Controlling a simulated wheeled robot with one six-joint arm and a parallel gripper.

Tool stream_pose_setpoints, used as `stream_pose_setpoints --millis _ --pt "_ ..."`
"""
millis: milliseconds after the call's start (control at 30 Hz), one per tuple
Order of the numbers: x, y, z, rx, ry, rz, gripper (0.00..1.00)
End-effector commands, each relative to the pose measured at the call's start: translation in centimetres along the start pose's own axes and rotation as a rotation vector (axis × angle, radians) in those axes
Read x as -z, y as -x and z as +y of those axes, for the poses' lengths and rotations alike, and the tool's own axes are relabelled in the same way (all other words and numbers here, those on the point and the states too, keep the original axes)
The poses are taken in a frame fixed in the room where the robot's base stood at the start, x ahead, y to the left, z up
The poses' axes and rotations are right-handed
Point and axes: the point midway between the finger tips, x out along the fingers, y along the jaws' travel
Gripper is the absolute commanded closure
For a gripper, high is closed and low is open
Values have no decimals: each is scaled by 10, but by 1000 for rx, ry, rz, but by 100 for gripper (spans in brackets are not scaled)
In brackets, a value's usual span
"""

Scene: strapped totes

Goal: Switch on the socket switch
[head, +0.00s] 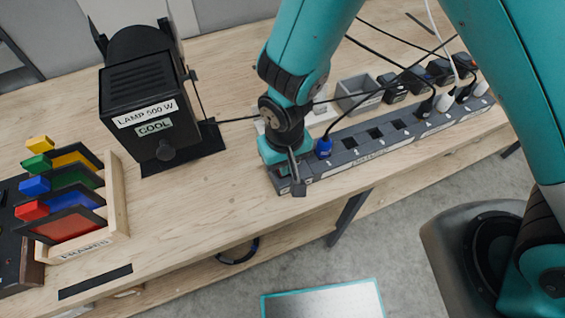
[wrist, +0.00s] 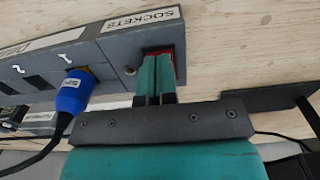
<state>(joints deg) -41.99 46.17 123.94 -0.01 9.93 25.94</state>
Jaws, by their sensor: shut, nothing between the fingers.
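The socket strip (head: 345,165) is a long grey bar along the front edge of the bench. Its end with the SOCKETS label also shows in the wrist view (wrist: 112,52). A red part, which looks like the switch (wrist: 158,50), shows at that end, mostly hidden behind my fingertips. My gripper (head: 296,186) is over the left end of the strip, pointing down. In the wrist view my gripper's fingers (wrist: 157,68) are together and empty, with their tips at the red part. I cannot tell whether they touch it or which way the switch is set.
A blue plug (head: 323,148) sits in the strip close beside my gripper, with its cable (wrist: 48,150) trailing off. Several black and white plugs fill the far right end. A black lamp (head: 145,95) stands left, and a wooden frames rack (head: 115,205) stands further left.

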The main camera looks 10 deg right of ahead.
Motion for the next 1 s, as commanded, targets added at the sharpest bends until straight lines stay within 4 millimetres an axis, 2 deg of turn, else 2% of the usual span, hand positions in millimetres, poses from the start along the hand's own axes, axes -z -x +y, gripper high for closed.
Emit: stream_pose_setpoints --millis 267,1000 --pt "0 4 0 0 0 1 100" --pt "0 66 0 0 0 1 100"
